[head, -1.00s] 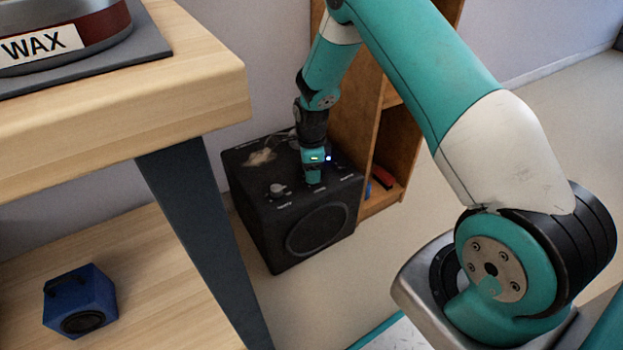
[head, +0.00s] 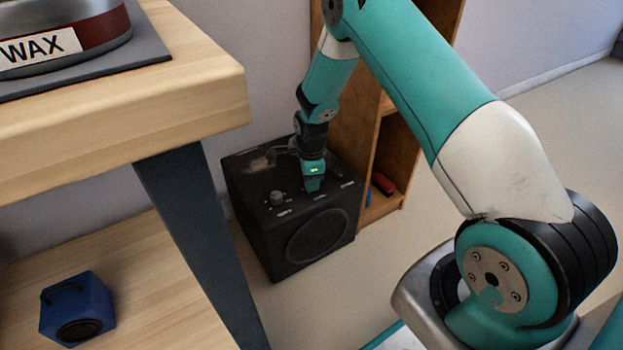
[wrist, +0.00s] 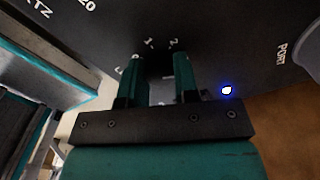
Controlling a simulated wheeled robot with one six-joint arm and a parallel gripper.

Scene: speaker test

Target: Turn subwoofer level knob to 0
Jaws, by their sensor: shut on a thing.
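The black subwoofer (head: 255,222) stands on the floor, with its round driver on the front and its controls on top. My gripper (head: 312,188) points down at the top panel and is shut on a knob there. In the wrist view, my gripper (wrist: 161,65) has a green finger on each side of the dark level knob (wrist: 160,66). White marks including 1 and 2 show just beyond the fingertips. The knob's pointer is too dark and covered to read. Another knob (head: 277,198) stands left of my gripper in the head view.
A wooden table (head: 120,100) with a WAX tin (head: 65,38) is at left, its dark leg (head: 195,220) near the subwoofer. A blue box speaker (head: 78,308) sits on the lower shelf. A wooden shelf unit (head: 385,130) stands close behind at right. PORT is printed on the panel (wrist: 281,50).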

